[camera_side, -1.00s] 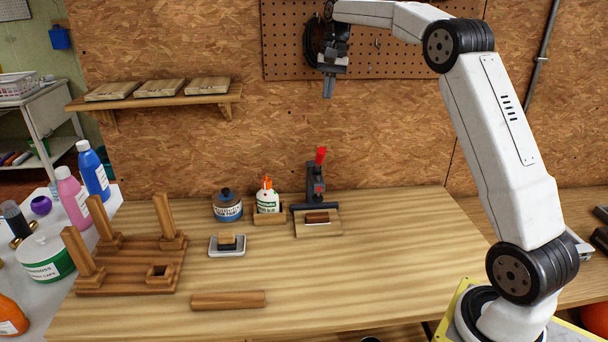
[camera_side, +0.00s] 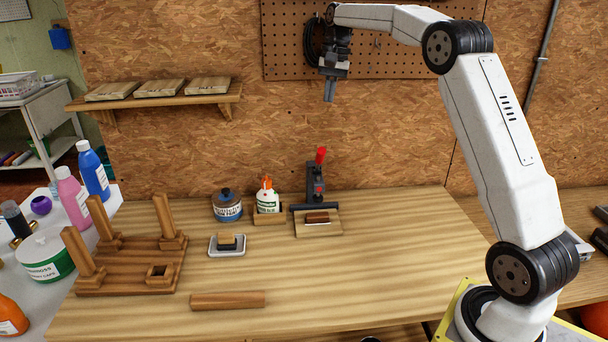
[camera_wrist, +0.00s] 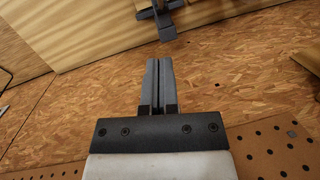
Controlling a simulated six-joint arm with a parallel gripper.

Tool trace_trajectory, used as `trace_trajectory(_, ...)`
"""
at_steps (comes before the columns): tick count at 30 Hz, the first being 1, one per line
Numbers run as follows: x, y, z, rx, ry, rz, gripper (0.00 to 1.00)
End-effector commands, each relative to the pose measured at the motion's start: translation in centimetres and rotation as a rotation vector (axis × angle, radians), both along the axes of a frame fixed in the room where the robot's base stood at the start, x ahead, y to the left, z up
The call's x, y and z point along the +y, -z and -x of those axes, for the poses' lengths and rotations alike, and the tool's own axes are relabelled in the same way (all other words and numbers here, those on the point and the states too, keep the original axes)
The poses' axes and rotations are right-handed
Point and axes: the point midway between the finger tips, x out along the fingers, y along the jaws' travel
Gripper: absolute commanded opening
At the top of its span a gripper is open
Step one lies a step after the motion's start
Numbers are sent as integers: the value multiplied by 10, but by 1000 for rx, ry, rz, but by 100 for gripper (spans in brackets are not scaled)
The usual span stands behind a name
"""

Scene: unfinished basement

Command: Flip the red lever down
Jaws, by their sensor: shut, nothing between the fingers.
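The red lever (camera_side: 321,155) points up from a dark clamp (camera_side: 316,187) that stands at the back of the workbench. A small brown block (camera_side: 317,217) lies on a wooden board (camera_side: 331,228) at the clamp's front. My gripper (camera_side: 329,98) is high above the clamp, in front of the pegboard, with its fingers pointing down. In the wrist view the fingers (camera_wrist: 158,65) are shut together and empty. A dark part of the clamp (camera_wrist: 166,27) shows at the top of that view, apart from the fingertips. The red lever is not visible there.
A glue bottle (camera_side: 267,200) and a blue-labelled jar (camera_side: 227,206) stand left of the clamp. A wooden stand with upright posts (camera_side: 130,265) is at the bench's left, and a wooden bar (camera_side: 228,300) lies in front. The bench's right side is clear.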

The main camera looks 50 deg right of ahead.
Motion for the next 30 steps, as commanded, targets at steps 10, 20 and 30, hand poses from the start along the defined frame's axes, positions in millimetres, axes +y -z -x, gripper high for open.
trace_trajectory(10,9,44,0,2,-1,-2,0)
trace_trajectory(20,20,86,1,0,-1,-1,0)
trace_trajectory(30,37,101,12,0,-1,0,0)
